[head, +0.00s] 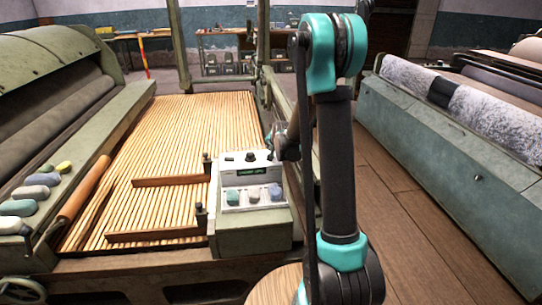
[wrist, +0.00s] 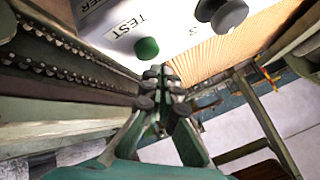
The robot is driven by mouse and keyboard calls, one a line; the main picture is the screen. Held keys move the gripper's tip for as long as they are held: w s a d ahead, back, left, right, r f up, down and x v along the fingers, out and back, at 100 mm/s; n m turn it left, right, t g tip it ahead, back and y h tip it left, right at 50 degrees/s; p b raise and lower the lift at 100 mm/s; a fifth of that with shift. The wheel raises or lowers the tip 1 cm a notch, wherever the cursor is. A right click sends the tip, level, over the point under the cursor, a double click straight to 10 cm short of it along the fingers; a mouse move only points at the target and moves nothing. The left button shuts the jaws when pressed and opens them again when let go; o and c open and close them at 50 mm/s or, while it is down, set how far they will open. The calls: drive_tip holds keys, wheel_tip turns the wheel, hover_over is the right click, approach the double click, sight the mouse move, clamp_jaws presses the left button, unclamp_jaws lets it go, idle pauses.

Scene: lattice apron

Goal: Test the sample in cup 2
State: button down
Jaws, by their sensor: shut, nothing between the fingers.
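A pale tester box (head: 247,171) with a small dark display stands on a green machine block. My gripper (head: 274,140) is just behind and right of the box's top, partly hidden by my arm. In the wrist view, my gripper (wrist: 162,76) is shut and empty. Its tips appear close below a green button (wrist: 147,48) beside the word TEST, with a gap showing.
A dark knob (wrist: 229,15) sits beside the button on the white panel. A slatted wooden bed (head: 180,125) lies left of the box, with wooden bars on it. A green machine (head: 450,150) stands right, across open floor.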

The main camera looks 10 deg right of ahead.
drive_tip(key=shift+f, duration=0.1)
drive_tip(key=shift+f, duration=0.3)
drive_tip(key=shift+f, duration=0.5)
idle(0.8)
idle(0.4)
drive_tip(key=shift+r, duration=0.95)
drive_tip(key=shift+r, duration=0.1)
drive_tip(key=shift+r, duration=2.4)
